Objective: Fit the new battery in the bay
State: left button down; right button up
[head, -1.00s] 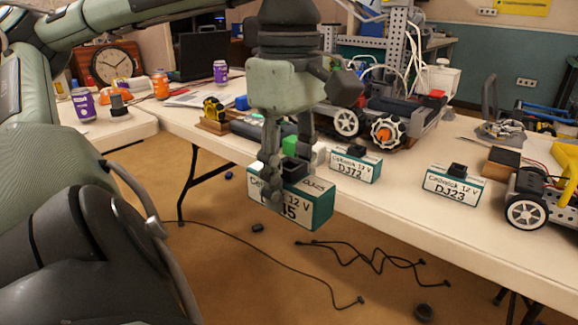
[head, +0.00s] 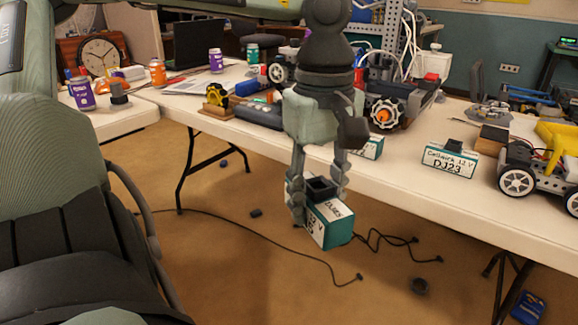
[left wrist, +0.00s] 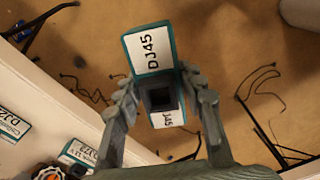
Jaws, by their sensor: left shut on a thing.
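My left gripper (head: 319,192) is shut on a white and teal battery (head: 334,228) with a black block on top. It holds the battery in the air in front of the table edge, over the floor. The left wrist view shows the battery (left wrist: 150,48) between the fingers, labelled DJ45. Battery DJ23 (head: 449,162) stands on the table to the right. Battery DJ72 (head: 373,147) is mostly hidden behind my gripper; it also shows in the left wrist view (left wrist: 79,152). No open battery bay can be made out. My right gripper is not in view.
A wheeled robot (head: 405,112) stands on the table (head: 400,180) behind my gripper. Another wheeled robot (head: 535,178) with a yellow part stands at the right. Cables lie on the floor. The table front around DJ23 is clear.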

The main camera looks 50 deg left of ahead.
pick_arm(q)
jog(key=w+d+f+m, duration=1)
jog(key=w+f+m, duration=0.4)
jog(key=f+m, duration=0.1)
jog(key=a+r+n, duration=0.2)
jog(key=a+r, duration=0.1)
jog(key=a, duration=0.7)
jog(key=a+r+n, duration=0.2)
jog(key=a+r, duration=0.2)
jog(key=a, duration=0.7)
jog(key=s+a+f+n, duration=0.3)
jog(key=s+a+f, duration=0.2)
jog(key=s+a, duration=0.1)
jog(key=shift+s+a+f, duration=0.3)
jog(key=shift+s+a, duration=0.1)
jog(key=shift+s, duration=0.1)
